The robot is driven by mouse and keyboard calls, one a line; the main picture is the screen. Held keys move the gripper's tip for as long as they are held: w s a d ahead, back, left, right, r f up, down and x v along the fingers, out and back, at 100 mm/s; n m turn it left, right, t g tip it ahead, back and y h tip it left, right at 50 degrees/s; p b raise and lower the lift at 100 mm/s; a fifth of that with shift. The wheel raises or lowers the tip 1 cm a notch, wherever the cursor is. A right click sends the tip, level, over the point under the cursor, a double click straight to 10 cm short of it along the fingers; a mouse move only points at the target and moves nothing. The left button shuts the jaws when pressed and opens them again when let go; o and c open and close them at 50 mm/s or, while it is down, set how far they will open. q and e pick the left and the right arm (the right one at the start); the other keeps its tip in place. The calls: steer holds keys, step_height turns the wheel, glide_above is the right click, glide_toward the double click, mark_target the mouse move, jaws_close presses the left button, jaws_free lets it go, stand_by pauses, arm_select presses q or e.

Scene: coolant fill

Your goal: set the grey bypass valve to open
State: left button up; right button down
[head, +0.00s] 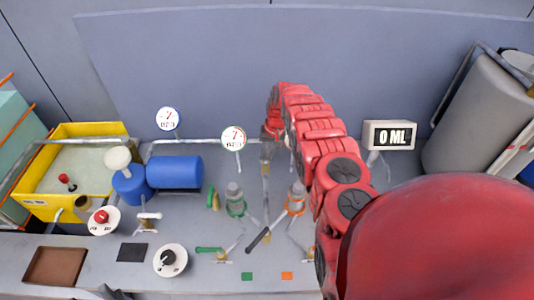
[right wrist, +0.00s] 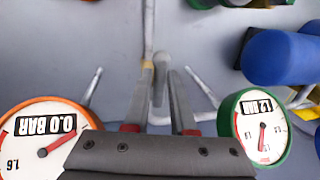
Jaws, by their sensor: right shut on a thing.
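My right gripper (head: 268,136) reaches down from the far end of my red arm to the pipework at the middle back. In the right wrist view its two fingers (right wrist: 158,105) are shut on a slim grey handle (right wrist: 159,85), which appears to be the grey bypass valve's handle. The handle stands between the fingertips, in line with a pipe behind it. In the head view the gripper and arm largely hide this valve, so I cannot tell its setting. A grey shape at the bottom left edge may be part of my left gripper (head: 112,293); its fingers cannot be made out.
The green-rimmed gauge (right wrist: 262,128) reads 1.2 BAR; the orange-rimmed gauge (right wrist: 42,138) reads 0.0 BAR. A black lever (head: 258,239) and a green lever (head: 209,249) lie nearer. A blue tank (head: 175,170), yellow tray (head: 25,203) and 0 ML display (head: 389,135) stand around.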

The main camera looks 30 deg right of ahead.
steer(key=c, duration=0.8)
jaws_free()
steer(key=shift+o, duration=0.2)
steer(key=shift+r, duration=0.4)
step_height(320, 180, up, 16)
steer(key=s+d+p, duration=0.1)
steer(key=d+p, duration=0.2)
steer(key=p, duration=0.2)
steer(key=shift+s, duration=0.3)
steer(key=shift+s+a+r, duration=0.1)
steer(key=shift+a+r, duration=0.05)
